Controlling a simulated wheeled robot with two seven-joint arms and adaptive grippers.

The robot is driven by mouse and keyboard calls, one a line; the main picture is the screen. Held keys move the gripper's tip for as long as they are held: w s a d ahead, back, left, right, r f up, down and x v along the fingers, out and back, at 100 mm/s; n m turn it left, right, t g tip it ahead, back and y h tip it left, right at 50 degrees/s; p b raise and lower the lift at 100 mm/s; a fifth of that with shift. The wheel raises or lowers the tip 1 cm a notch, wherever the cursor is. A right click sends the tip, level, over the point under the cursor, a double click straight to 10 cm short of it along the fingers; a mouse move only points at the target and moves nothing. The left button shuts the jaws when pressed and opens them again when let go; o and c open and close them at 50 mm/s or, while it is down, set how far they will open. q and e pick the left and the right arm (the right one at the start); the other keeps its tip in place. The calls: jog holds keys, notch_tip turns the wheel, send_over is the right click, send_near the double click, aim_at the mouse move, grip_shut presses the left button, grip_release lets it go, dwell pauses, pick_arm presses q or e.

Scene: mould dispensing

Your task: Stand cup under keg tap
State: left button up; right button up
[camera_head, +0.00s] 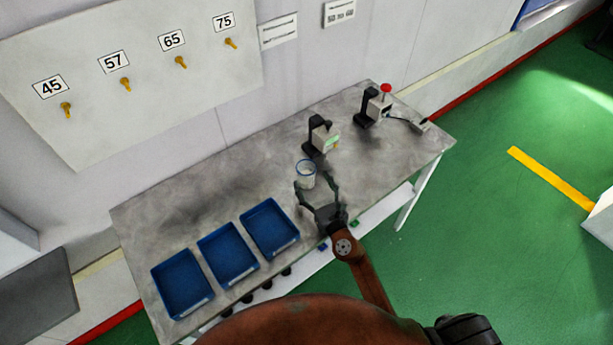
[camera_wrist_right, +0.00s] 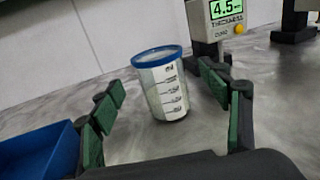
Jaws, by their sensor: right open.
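A clear measuring cup (camera_head: 306,179) with a blue rim stands upright on the grey table. In the right wrist view the cup (camera_wrist_right: 165,92) shows volume marks and sits ahead of and between the fingers. My right gripper (camera_head: 317,187) is open, its fingers pointing at the cup from the table's front side. The fingers (camera_wrist_right: 163,112) look apart from the cup on both sides. No keg shows. Yellow tap-like fittings (camera_head: 66,109) are on the wall panel under number labels. My left gripper is not in view.
Blue trays (camera_head: 204,298) line the left part of the table (camera_head: 160,215). A gauge reading 4.5 (camera_wrist_right: 226,18) stands just behind the cup, and shows in the head view too (camera_head: 322,138). A device with a red knob (camera_head: 386,88) stands farther right.

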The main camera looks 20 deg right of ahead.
aim_at(310, 177)
jog(key=w, duration=0.3)
jog(key=shift+w+a, duration=0.2)
jog(key=shift+w, duration=0.2)
jog(key=shift+c, duration=0.6)
jog(key=c, duration=1.4)
jog(key=shift+r, duration=0.2)
